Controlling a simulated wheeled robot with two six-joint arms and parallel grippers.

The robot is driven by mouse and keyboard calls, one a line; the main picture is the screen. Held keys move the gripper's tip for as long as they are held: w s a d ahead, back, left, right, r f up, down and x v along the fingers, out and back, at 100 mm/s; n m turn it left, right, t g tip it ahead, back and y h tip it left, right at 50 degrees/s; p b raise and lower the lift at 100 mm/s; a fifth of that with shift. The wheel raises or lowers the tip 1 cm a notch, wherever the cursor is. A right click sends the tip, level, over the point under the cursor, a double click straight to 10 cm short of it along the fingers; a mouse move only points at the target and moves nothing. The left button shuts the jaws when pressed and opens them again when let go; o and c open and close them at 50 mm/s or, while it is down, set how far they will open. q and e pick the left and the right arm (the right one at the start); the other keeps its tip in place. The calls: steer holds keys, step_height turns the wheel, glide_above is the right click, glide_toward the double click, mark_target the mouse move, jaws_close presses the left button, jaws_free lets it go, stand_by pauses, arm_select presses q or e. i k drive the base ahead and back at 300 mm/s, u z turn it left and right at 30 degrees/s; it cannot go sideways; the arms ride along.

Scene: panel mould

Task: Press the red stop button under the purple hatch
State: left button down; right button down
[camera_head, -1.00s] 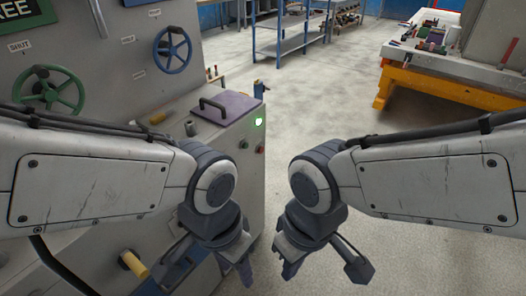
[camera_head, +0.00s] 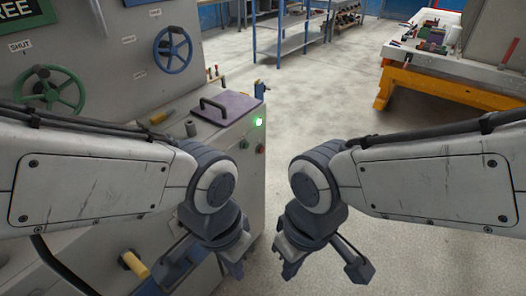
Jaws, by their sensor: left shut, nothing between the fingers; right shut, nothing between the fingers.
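The purple hatch (camera_head: 232,106) lies shut on the top of the grey machine, with a dark bar handle (camera_head: 214,109) on it. The red stop button is not visible; whatever is under the hatch is hidden. My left gripper (camera_head: 236,272) is shut and empty, low in front of the machine's right side, below and apart from the hatch. My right gripper (camera_head: 290,272) is shut and empty, to the right of the left one, over the floor.
A green lamp (camera_head: 258,122) glows on the machine's edge, with a small red knob (camera_head: 260,148) below it. A green handwheel (camera_head: 50,90) and a blue handwheel (camera_head: 172,50) are on the panel. A yellow-orange bench (camera_head: 440,88) stands at back right. The floor between is clear.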

mark_target(249, 192)
steer(key=z, duration=0.55)
steer(key=k, duration=0.75)
steer(key=z, duration=1.1)
steer(key=k, duration=0.65)
steer(key=z, duration=0.45)
steer(key=i, duration=1)
steer(key=u, duration=0.5)
steer(key=i, duration=1.15)
steer(key=u, duration=1.55)
steer(key=i, duration=0.65)
steer(key=u, duration=0.65)
